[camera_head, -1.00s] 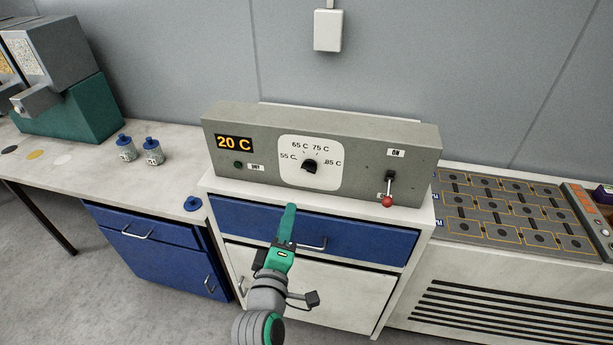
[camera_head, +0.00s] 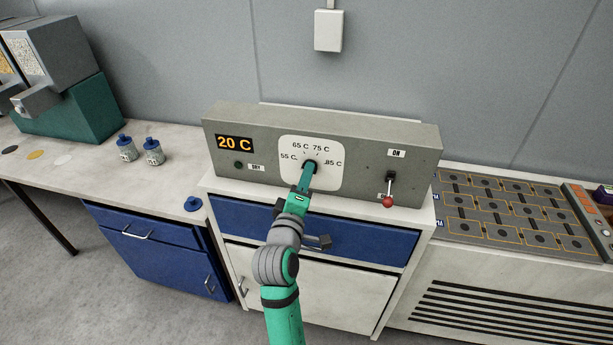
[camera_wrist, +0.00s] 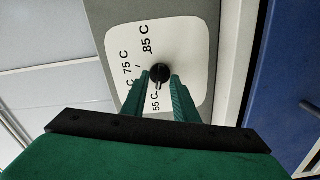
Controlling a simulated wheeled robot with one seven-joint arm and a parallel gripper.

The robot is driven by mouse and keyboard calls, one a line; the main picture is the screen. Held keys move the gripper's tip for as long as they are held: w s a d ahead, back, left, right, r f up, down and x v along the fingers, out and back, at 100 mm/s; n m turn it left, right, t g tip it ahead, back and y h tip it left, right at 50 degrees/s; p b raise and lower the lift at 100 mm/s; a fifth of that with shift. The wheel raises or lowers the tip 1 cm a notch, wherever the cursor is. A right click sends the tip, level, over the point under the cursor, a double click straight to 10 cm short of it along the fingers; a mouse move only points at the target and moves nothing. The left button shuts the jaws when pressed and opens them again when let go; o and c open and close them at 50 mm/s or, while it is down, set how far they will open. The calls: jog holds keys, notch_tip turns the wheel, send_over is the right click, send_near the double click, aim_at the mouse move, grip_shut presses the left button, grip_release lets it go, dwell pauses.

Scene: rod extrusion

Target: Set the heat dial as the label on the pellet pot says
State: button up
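The heat dial is a small black knob (camera_wrist: 160,72) on a white plate (camera_head: 332,177) marked 55 C, 65 C, 75 C and 85 C. In the wrist view a pale line shows on the knob's lower side, near 55 C; its exact setting is hard to tell. My gripper (camera_head: 308,172) is at the dial, and its fingers (camera_wrist: 160,88) stand apart with the knob between or just beyond their tips. Contact cannot be told.
The grey control box (camera_head: 380,145) has a display (camera_head: 234,143) reading 20 C and a red-tipped lever (camera_head: 388,190) right of the dial. A blue lid-like piece (camera_head: 193,203) lies on the left counter. A gridded tray (camera_head: 515,215) is at the right.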

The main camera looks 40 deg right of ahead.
jog(key=shift+w+d, duration=0.25)
jog(key=shift+d, duration=0.05)
jog(key=shift+c, duration=0.4)
grip_shut()
jog(key=m, duration=1.9)
jog(key=shift+f+m, duration=0.1)
jog(key=shift+m, duration=0.2)
